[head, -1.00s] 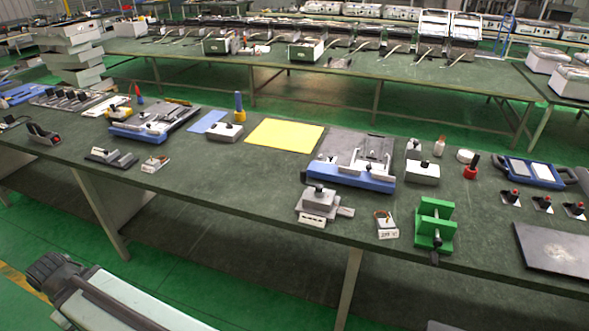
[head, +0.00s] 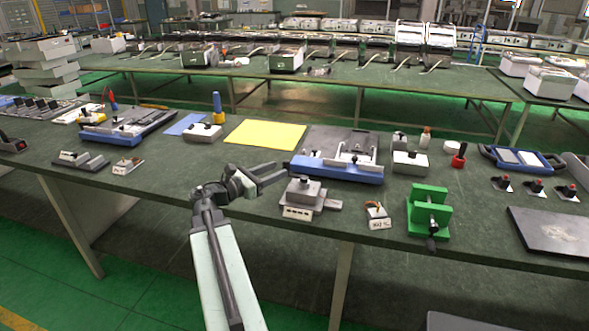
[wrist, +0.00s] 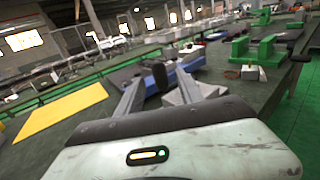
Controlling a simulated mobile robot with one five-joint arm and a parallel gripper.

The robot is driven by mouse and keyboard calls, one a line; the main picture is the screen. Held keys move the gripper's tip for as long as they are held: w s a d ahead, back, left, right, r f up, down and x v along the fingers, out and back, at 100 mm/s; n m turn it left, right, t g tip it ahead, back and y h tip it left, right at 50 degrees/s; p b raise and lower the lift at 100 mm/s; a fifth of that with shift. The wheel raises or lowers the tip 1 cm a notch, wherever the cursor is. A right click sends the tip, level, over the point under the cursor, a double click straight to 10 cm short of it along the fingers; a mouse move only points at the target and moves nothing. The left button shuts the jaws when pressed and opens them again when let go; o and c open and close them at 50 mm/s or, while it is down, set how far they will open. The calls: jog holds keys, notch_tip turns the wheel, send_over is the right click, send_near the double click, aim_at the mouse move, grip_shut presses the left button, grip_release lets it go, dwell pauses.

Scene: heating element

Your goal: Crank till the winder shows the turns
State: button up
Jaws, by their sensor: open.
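The green winder-like stand (head: 430,211) is upright near the table's front edge, right of centre, with a dark crank or knob (head: 431,243) low on its front. It also shows at the upper right in the wrist view (wrist: 262,50). A grey block device (head: 303,197) with a small white marked plate on its front stands to its left; the marks are too small to read. My gripper (head: 281,172) is open and empty, above the table left of the grey device and well apart from the green stand. Its two fingers (wrist: 157,82) show spread in the wrist view.
A small white labelled piece (head: 378,216) stands between the grey device and the green stand. A blue-edged fixture (head: 337,171) lies behind. A yellow sheet (head: 265,134) is left of it, and a dark plate (head: 555,231) lies at right.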

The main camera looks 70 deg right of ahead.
jog(key=x, duration=0.7)
jog(key=shift+s+d+r, duration=0.1)
jog(key=shift+s+d, duration=0.1)
jog(key=shift+d, duration=0.15)
grip_shut()
dwell(1.0)
